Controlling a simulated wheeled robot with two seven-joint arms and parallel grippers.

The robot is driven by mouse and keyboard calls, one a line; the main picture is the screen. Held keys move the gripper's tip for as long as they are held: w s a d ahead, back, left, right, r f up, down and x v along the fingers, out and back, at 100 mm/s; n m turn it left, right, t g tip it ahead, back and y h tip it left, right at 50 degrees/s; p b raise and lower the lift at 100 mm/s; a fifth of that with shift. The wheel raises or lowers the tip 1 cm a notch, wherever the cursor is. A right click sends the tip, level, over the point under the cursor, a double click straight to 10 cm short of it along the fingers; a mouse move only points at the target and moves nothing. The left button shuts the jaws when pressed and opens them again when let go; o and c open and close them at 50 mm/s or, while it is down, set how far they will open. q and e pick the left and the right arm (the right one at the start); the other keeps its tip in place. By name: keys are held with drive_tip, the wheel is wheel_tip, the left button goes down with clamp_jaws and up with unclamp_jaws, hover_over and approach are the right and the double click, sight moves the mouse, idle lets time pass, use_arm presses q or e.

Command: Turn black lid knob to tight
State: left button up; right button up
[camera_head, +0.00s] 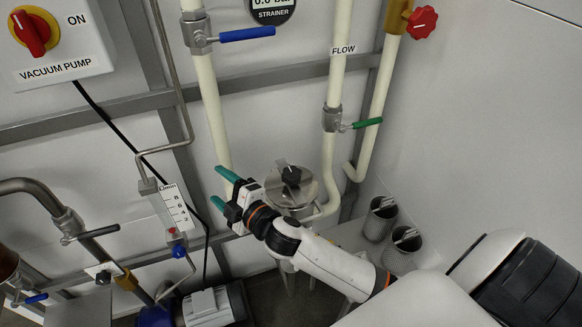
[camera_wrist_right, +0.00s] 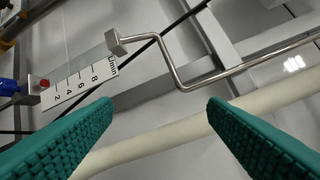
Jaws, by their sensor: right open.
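The black lid knob (camera_head: 291,175) sits on top of the round steel strainer lid (camera_head: 292,187) in the middle of the head view. A flat bar crosses under the knob. My right gripper (camera_head: 216,184) is left of the strainer, with its green fingers pointing left, away from the knob. It is open and empty. In the right wrist view its two green fingers (camera_wrist_right: 160,103) stand wide apart, with a cream pipe and wall behind them. The knob does not show in that view. My left gripper is not in view.
A flow meter (camera_head: 175,207) with a scale is left of my right gripper. Cream pipes carry a blue valve handle (camera_head: 247,34) and a green one (camera_head: 367,122). Two mesh baskets (camera_head: 379,219) stand right of the strainer. A pump motor (camera_head: 208,306) is below.

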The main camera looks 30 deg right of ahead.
drive_tip(key=w+a+r+n+y, duration=0.1)
drive_tip(key=a+r+n+y, duration=0.5)
drive_tip(key=r+n+y, duration=0.4)
drive_tip(key=n+g+h+p, duration=0.2)
drive_tip(key=n+g+h, duration=1.35)
drive_tip(key=n, duration=1.25)
hover_over(292, 173)
drive_tip(key=g+y, duration=0.2)
drive_tip(key=shift+h, duration=0.25)
wheel_tip(292, 173, down, 11)
drive_tip(key=p, duration=0.3)
drive_tip(key=shift+p, duration=0.4)
drive_tip(key=shift+f, duration=0.55)
